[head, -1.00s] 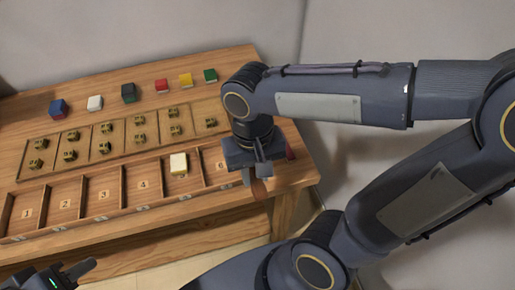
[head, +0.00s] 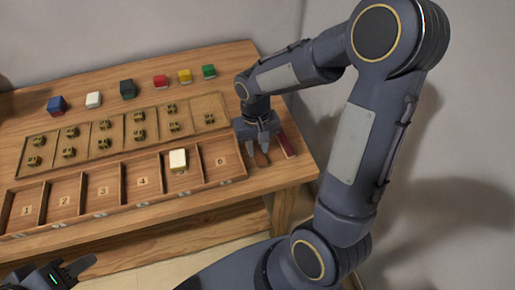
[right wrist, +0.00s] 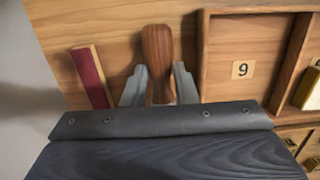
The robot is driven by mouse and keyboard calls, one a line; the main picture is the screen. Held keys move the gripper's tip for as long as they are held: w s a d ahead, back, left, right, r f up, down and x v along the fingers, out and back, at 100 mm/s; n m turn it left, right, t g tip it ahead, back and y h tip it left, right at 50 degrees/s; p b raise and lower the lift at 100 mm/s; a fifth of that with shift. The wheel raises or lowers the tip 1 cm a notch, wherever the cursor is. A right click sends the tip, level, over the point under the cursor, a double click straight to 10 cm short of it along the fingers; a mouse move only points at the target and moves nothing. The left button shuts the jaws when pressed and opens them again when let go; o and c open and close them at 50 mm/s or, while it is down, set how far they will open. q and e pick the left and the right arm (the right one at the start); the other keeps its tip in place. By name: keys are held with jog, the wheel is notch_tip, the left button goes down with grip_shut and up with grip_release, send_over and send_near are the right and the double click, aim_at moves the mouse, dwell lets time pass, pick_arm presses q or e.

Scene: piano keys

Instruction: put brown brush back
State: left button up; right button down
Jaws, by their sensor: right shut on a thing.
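The brown brush shows its rounded wooden handle (right wrist: 158,50) in the right wrist view, and a small brown part (head: 261,159) below the fingers in the head view. My right gripper (head: 262,152) is shut on it at the right end of the table, just right of the compartment marked 6. Its two fingers (right wrist: 158,90) lie on either side of the handle. The brush's other end is hidden by the gripper. My left gripper (head: 62,272) is partly in view at the lower left, away from the table objects; its jaw opening is unclear.
A dark red strip (head: 286,144) lies right of the brush, near the table's right edge. A numbered wooden tray (head: 240,160) runs along the front, with a cream block (head: 178,158) in one compartment. Several coloured cubes (head: 128,89) stand at the back.

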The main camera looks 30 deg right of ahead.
aim_at(256, 146)
jog(key=shift+f, duration=0.75)
jog(key=c, duration=1.1)
grip_release()
jog(key=shift+f, duration=0.1)
jog(key=shift+c, duration=0.2)
notch_tip(256, 146, up, 11)
jog(key=w, duration=0.1)
jog(key=s+a+r+t+y, duration=0.1)
jog(key=s+r+t, duration=0.1)
jog(key=s, duration=0.5)
jog(key=s+a+r+n+t+y+p, duration=0.1)
jog(key=s+t, duration=0.3)
jog(key=s, duration=0.4)
jog(key=shift+a+r+t+y, duration=0.4)
jog(key=shift+a+r+y, duration=0.25)
jog(key=shift+a+y, duration=0.15)
